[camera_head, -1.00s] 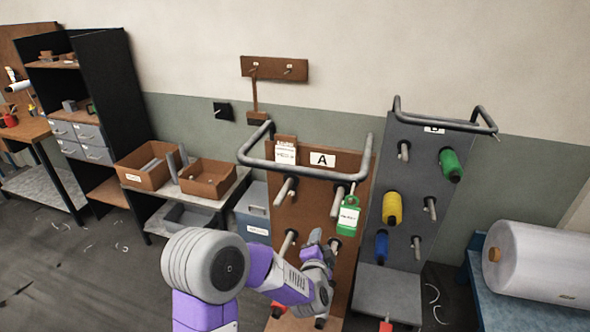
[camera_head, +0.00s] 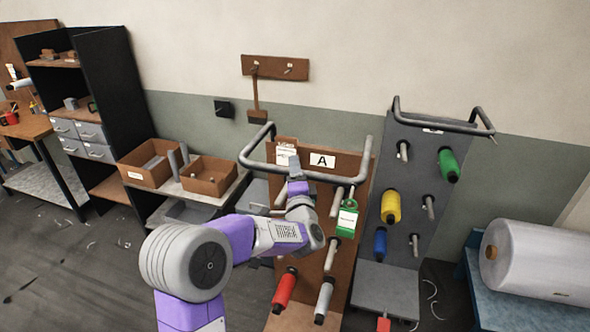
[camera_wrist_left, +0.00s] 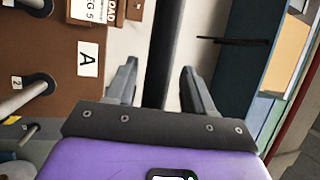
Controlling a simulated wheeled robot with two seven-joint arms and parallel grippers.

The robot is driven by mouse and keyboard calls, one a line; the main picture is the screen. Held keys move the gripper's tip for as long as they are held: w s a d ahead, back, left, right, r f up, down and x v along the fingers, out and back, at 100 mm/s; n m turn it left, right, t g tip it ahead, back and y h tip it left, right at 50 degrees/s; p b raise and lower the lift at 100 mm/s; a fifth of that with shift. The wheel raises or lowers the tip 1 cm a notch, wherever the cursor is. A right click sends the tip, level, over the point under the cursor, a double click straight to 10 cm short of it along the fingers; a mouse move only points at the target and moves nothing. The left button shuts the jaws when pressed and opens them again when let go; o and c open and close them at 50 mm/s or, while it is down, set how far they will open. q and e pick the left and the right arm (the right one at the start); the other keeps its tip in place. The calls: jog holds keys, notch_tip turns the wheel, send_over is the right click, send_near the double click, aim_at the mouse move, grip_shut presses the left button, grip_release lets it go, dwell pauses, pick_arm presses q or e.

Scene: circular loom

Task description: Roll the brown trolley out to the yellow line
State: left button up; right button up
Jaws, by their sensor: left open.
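The brown trolley (camera_head: 345,165) is an upright panel marked A, with a grey tube handle (camera_head: 255,165) at its top. My left gripper (camera_head: 295,163) points up at the handle's front bar. In the left wrist view the jaws (camera_wrist_left: 158,68) are open, and the dark bar (camera_wrist_left: 160,50) runs through the gap between them. I cannot tell how deep the bar sits. The yellow line and my right gripper are not in view.
A grey trolley (camera_head: 408,130) with green, yellow and blue spools stands close on the right. Left is a low bench with brown bins (camera_head: 208,180). A large white roll (camera_head: 540,262) lies on a blue stand at the far right.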

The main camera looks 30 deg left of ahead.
pick_arm(q)
jog(key=shift+w+a, duration=0.1)
jog(key=shift+w, duration=0.05)
jog(key=shift+c, duration=0.2)
jog(key=shift+r, duration=0.1)
jog(key=c, duration=0.9)
grip_shut()
